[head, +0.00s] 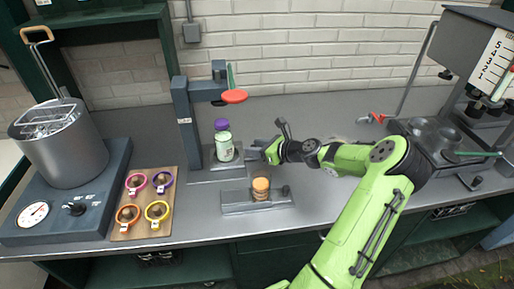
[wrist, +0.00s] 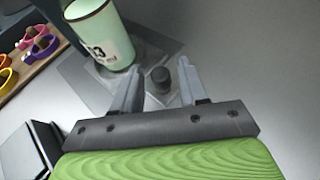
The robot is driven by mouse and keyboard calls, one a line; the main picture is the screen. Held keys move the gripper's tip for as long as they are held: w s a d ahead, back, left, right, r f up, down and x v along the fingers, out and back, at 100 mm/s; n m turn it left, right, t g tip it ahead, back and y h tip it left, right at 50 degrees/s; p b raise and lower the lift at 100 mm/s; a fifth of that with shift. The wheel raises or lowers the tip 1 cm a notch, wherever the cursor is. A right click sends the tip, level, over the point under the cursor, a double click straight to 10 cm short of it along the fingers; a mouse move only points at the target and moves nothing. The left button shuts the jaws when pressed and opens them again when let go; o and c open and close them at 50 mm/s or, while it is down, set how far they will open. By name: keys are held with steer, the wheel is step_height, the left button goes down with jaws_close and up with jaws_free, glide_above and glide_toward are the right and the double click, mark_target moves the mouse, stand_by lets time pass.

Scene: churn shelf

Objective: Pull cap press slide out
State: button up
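The cap press (head: 185,120) is a dark grey stand with an orange-red disc (head: 235,97) on its arm. A pale green bottle (head: 223,146) with a purple cap (head: 221,125) stands upright at its base, and the bottle also shows in the wrist view (wrist: 103,40). The bottle stands on a grey slide plate (wrist: 150,50) with a short dark knob (wrist: 160,77). My gripper (head: 262,153) is just right of the bottle. In the wrist view my gripper (wrist: 157,85) is open, its fingers on either side of the knob with visible gaps.
A grey block (head: 235,207) with a stack of orange-brown discs (head: 261,188) sits in front of the press. A wooden board (head: 125,228) with several coloured rings lies at left, beside a metal pot (head: 65,150). Another machine (head: 445,150) stands at right.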

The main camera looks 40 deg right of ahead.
jaws_close()
steer(key=shift+d, duration=0.1)
steer(key=shift+s+d+r+p, duration=0.1)
steer(key=shift+s+d+p, duration=0.15)
steer(key=shift+p, duration=0.2)
steer(key=s+d+p, duration=0.2)
steer(key=d, duration=0.1)
steer(key=s+d+p, duration=0.3)
steer(key=d+p, duration=0.1)
steer(key=d, duration=0.1)
steer(key=shift+s+d, duration=0.3)
steer(key=shift+s, duration=0.1)
steer(key=shift+s+d, duration=0.2)
steer(key=shift+d, duration=0.05)
steer(key=shift+a, duration=0.1)
steer(key=shift+o, duration=0.9)
jaws_free()
